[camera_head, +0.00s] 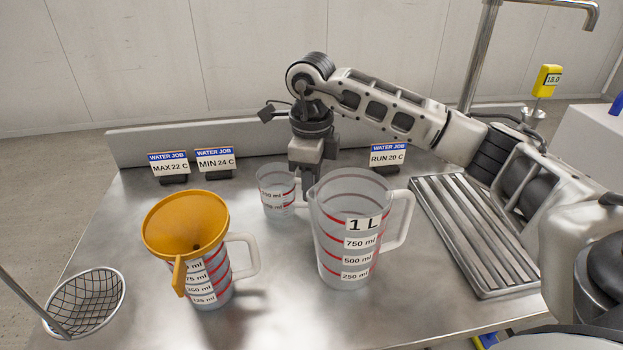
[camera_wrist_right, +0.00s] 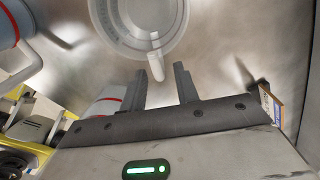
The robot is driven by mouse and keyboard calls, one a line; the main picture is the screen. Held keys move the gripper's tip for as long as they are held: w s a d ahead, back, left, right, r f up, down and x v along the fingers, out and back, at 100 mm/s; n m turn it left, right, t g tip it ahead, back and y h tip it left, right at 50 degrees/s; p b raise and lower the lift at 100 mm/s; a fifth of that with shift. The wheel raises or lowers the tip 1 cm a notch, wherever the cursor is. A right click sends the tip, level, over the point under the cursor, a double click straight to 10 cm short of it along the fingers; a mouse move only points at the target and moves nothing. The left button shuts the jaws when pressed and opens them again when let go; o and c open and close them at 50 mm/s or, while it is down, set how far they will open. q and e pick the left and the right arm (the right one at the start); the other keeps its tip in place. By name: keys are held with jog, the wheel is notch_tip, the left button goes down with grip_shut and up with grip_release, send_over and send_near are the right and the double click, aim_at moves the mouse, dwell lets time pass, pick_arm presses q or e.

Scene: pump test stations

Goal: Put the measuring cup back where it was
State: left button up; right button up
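A small clear measuring cup (camera_head: 276,192) with red lines stands upright on the steel table, behind the big jug. My right gripper (camera_head: 305,188) is beside its right side, where the jug's rim partly hides the fingers. In the right wrist view the cup (camera_wrist_right: 145,22) is at the top, its handle (camera_wrist_right: 157,68) pointing toward the gap between my open fingers (camera_wrist_right: 165,78). The fingers look apart from the handle. A 1 L jug (camera_head: 328,235) stands in front. A mid-size jug (camera_head: 219,288) at left carries an orange funnel (camera_head: 185,222). My left gripper is not in view.
Signs (camera_head: 168,166) (camera_head: 215,160) (camera_head: 387,156) line the back edge. A ribbed drain tray (camera_head: 480,235) lies at right under a tap (camera_head: 480,55). A yellow 18.0 display (camera_head: 547,80) stands behind it. A wire strainer (camera_head: 84,301) is at front left. The table's left middle is clear.

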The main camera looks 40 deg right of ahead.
pick_arm(q)
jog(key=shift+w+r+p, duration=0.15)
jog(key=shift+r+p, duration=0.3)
jog(key=shift+p, duration=0.65)
pick_arm(e)
notch_tip(320, 180, up, 12)
jog(key=shift+r, duration=0.15)
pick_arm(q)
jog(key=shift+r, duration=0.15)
pick_arm(e)
jog(key=shift+r, duration=0.1)
